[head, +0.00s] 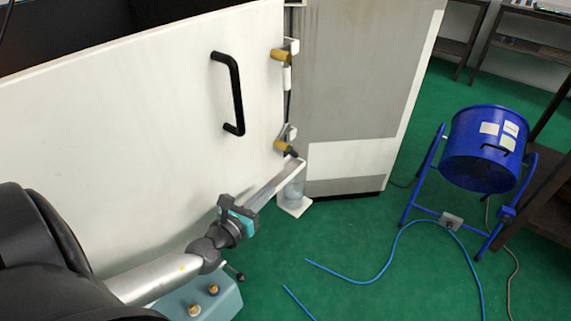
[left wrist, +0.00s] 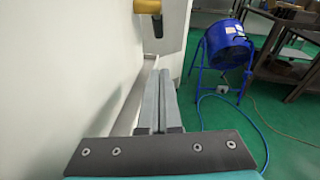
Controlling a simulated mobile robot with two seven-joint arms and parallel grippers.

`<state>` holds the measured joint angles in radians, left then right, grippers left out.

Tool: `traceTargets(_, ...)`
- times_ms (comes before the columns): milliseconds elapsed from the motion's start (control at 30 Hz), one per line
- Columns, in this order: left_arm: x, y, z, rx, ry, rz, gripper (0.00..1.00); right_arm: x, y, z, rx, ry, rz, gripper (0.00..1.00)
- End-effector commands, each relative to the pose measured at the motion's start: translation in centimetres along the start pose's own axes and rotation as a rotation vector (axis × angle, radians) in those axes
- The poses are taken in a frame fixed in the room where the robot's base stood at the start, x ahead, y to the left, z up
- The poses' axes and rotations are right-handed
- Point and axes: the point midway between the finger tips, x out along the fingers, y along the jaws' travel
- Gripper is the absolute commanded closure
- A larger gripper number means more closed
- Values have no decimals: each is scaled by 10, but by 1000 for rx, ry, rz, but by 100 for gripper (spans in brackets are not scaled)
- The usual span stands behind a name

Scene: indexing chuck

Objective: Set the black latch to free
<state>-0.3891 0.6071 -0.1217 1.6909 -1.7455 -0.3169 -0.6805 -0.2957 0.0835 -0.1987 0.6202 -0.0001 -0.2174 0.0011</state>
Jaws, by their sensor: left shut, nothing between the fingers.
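A small black piece (head: 291,153), which may be the black latch, sits by the lower yellow cylinder (head: 283,147) at the white panel's right edge. In the left wrist view a black piece (left wrist: 158,26) shows below a yellow cylinder (left wrist: 148,6), ahead of the fingers. Its setting cannot be read. My left gripper (head: 262,194) is low in front of the panel, below and left of that piece and apart from it. In the left wrist view its grey fingers (left wrist: 160,75) are together and empty. My right gripper is not in view.
The white panel (head: 120,120) with a black handle (head: 236,95) stands close on the left. A pale bracket (head: 294,205) stands under its right edge. A blue drum-shaped unit (head: 485,145) and blue hose (head: 370,270) are right on the green floor. A teal box (head: 205,300) is low in front.

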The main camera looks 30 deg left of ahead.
Motion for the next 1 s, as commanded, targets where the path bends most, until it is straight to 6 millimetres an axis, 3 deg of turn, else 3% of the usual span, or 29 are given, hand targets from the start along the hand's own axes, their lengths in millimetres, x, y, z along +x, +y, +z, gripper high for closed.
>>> traceTargets(467,70,-1,0,0,-2,-1,100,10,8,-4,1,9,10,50)
traceTargets(500,74,-1,9,1,-2,0,100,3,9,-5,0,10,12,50)
traceTargets(700,90,-1,25,0,-2,0,100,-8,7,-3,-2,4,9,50)
traceTargets(1000,95,0,28,2,1,-1,100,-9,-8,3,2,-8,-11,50)
